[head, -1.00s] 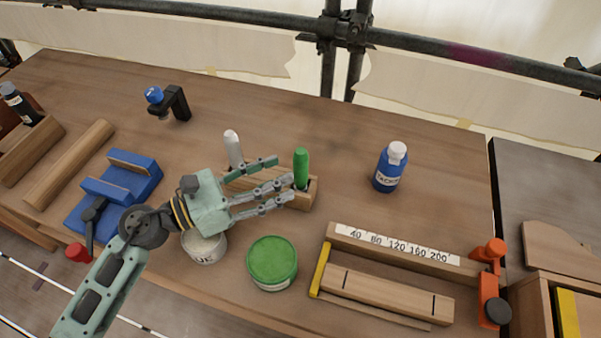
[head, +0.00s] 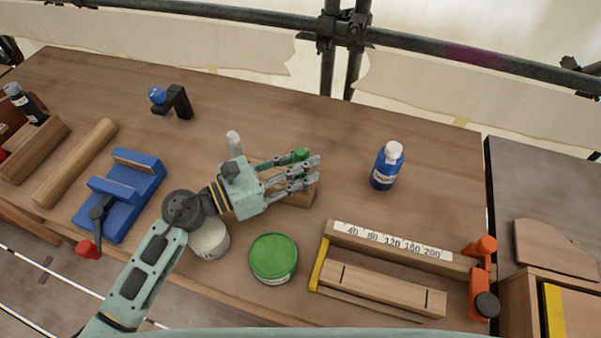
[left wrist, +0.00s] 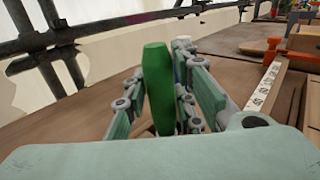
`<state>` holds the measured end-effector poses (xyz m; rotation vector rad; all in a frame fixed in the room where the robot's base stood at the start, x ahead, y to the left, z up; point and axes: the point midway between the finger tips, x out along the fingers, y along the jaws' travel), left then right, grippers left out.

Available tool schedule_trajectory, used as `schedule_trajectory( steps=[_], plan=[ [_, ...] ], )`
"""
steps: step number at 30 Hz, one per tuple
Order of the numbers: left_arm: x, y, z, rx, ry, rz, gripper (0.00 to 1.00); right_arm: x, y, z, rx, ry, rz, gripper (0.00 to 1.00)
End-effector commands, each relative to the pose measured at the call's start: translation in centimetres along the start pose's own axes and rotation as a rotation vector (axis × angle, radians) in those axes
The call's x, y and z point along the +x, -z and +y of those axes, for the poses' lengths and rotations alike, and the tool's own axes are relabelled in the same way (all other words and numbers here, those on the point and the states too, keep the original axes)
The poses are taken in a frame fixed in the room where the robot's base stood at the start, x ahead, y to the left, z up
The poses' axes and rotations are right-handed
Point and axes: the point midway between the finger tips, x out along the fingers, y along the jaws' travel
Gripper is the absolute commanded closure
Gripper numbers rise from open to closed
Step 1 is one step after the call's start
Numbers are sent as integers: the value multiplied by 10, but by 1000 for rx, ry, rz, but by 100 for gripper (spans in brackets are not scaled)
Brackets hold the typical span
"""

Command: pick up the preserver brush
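The green brush handle (head: 300,154) stands upright in the wooden holder (head: 298,195); I take it for the preserver brush. Its lower part is hidden by my fingers in the head view. My left gripper (head: 298,174) is open, with its fingers reaching around the handle. In the left wrist view the green handle (left wrist: 158,90) stands between the fingers of the left gripper (left wrist: 165,105). The left-hand finger is very close to the handle; I cannot tell if it touches. A white brush handle (head: 234,143) stands behind my wrist. My right gripper is not in view.
A green-lidded tin (head: 273,256) and a white tin (head: 209,240) stand in front of the holder. The table behind the holder is clear.

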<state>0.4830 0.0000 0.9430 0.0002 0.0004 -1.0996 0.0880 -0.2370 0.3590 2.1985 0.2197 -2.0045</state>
Motion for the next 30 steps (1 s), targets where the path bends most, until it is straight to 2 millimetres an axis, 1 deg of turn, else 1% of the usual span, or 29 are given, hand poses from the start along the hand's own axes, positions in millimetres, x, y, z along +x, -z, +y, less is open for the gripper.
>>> schedule_trajectory(
  steps=[1,7,16,19,22,25,30],
  plan=[
    [0,0,0,0,0,0,83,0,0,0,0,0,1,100],
    [0,0,0,0,0,0,100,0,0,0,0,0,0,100],
    [0,-1,0,0,0,0,100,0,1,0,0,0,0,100],
    [0,-5,0,2,0,0,100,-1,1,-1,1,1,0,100],
    [0,-14,0,3,0,-1,100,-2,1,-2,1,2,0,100],
    [0,-28,0,7,1,-1,100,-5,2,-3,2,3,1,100],
    [0,-62,0,8,2,-1,100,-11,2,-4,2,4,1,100]
  ],
)
